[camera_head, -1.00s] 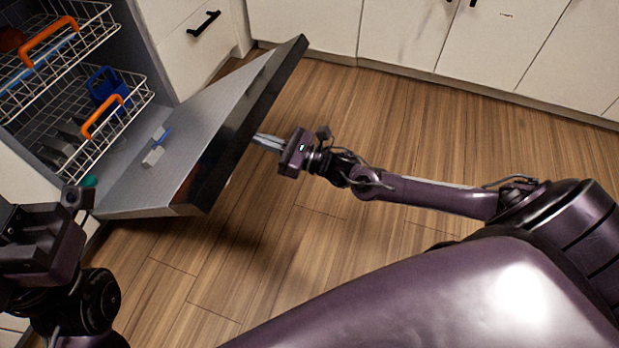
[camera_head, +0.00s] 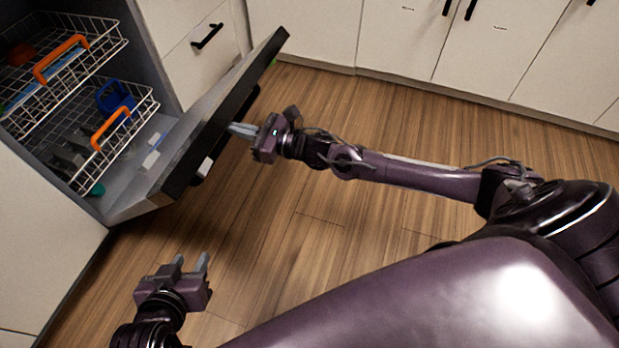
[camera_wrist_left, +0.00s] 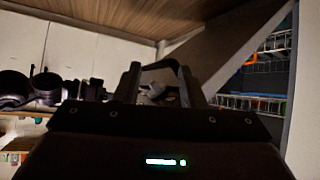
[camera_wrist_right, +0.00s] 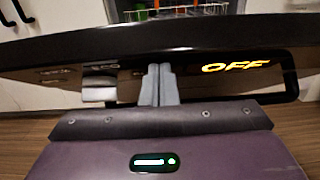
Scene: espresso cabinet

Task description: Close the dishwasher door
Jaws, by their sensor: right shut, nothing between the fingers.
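The dishwasher door (camera_head: 212,122) is partly open and tilted upward, its grey inner face toward the racks and its dark front side toward my right gripper. My right gripper (camera_head: 238,130) is shut and empty, fingertips at the door's dark outer side. In the right wrist view, its closed fingers (camera_wrist_right: 159,84) point at the dark door front (camera_wrist_right: 200,40), beside a lit "OFF" display; contact is hard to tell. My left gripper (camera_head: 190,262) is open and empty, low over the floor, apart from the door. Its spread fingers (camera_wrist_left: 160,82) also show in the left wrist view.
The upper rack (camera_head: 95,50) and lower rack (camera_head: 140,110), with orange handles, sit inside the dishwasher with several dishes. White cabinets (camera_head: 400,40) line the back. The wooden floor (camera_head: 330,240) between the arms and cabinets is clear.

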